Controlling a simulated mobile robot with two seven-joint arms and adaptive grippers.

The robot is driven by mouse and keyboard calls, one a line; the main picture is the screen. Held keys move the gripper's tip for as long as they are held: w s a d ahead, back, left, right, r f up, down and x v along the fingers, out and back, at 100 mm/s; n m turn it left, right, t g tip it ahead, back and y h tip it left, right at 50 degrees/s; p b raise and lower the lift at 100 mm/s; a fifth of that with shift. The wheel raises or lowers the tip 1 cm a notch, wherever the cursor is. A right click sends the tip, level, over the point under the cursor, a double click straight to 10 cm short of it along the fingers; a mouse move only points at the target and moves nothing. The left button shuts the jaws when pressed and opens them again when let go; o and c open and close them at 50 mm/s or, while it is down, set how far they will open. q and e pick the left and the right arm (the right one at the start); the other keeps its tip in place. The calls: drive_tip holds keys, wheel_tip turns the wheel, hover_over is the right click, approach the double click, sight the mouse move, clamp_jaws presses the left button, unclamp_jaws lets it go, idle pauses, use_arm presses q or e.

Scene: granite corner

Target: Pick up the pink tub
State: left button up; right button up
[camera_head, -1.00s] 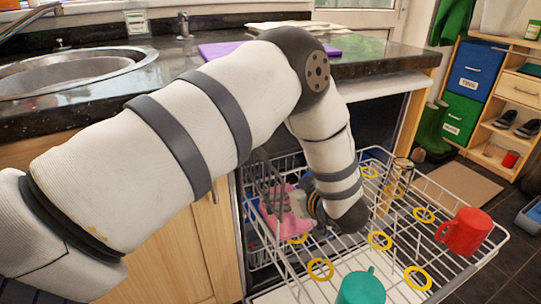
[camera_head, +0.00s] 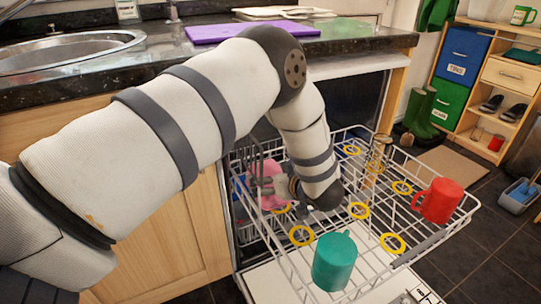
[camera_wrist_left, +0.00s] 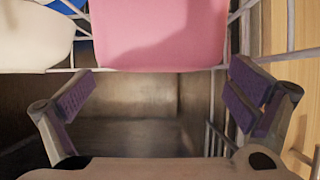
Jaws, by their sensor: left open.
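The pink tub (camera_head: 268,199) stands in the upper rack of the pulled-out dishwasher, at the rack's left side. My left arm reaches over from the left, and my left gripper (camera_head: 274,187) is at the tub, partly hiding it. In the left wrist view the tub (camera_wrist_left: 160,35) fills the top middle. There my left gripper (camera_wrist_left: 160,97) is open, its purple-padded fingers spread wide, one to each side below the tub. Nothing is between the fingers. My right gripper is not in view.
The white wire rack (camera_head: 345,135) has yellow rings on it. The granite counter (camera_head: 200,58) edge is behind the arm.

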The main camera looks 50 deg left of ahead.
sight(270, 174)
use_arm(q)
drive_tip(key=x, duration=0.3)
drive_tip(key=shift+w+a, duration=0.1)
drive_tip(key=shift+a, duration=0.05)
drive_tip(key=c, duration=1.3)
